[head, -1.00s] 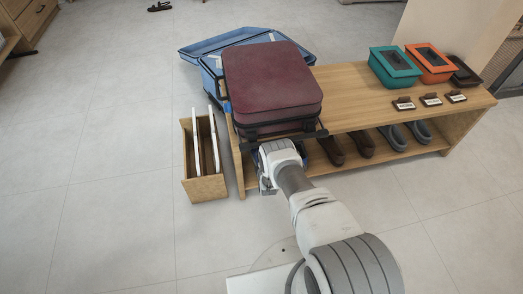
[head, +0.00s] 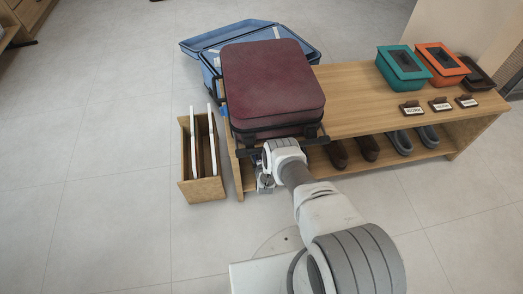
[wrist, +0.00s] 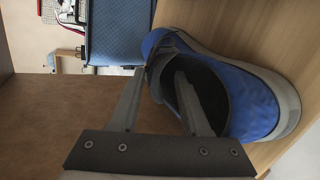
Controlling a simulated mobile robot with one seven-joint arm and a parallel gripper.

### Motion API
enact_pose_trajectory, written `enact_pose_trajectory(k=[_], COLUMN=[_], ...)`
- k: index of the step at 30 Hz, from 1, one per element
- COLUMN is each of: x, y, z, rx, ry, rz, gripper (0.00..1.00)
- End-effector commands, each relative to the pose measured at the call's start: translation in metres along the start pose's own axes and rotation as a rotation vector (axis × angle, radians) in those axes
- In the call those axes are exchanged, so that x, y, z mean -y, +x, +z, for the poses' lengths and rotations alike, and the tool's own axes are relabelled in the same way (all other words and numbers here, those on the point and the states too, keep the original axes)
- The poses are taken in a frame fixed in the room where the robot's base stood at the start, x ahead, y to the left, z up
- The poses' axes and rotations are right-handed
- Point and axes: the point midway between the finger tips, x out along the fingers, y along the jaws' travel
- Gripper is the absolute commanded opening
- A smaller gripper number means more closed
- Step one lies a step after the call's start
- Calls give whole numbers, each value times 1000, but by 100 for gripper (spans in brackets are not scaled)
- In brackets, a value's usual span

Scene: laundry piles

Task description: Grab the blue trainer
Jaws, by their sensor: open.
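The blue trainer (wrist: 240,98) lies on the wooden shelf in the wrist view, with a grey sole and a dark opening. My gripper (wrist: 160,75) is open there. One finger reaches into the trainer's opening and the other is outside it, so the near side wall of the shoe lies between them. I cannot tell whether the fingers touch it. In the head view my gripper (head: 264,180) is at the left end of the bench's lower shelf, and the trainer is hidden behind my arm and the bench top.
A maroon suitcase (head: 272,85) lies on the wooden bench (head: 350,98) above. An open blue suitcase (head: 205,48) is behind it. A wooden box (head: 203,190) with white panels stands left of the bench. Brown shoes (head: 368,147) and grey shoes (head: 400,142) sit further right on the lower shelf.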

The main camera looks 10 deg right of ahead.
Motion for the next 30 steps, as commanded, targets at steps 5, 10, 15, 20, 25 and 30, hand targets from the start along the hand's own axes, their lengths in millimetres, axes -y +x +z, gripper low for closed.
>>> enact_pose_trajectory(k=[5, 10, 15, 20, 25, 30], x=[0, 0, 0, 0, 0, 0], y=[0, 0, 0, 0, 0, 0], z=[0, 0, 0, 0, 0, 0], rx=[0, 0, 0, 0, 0, 0], ry=[0, 0, 0, 0, 0, -1], rz=[0, 0, 0, 0, 0, 0], gripper=[47, 31, 0, 0, 0, 0])
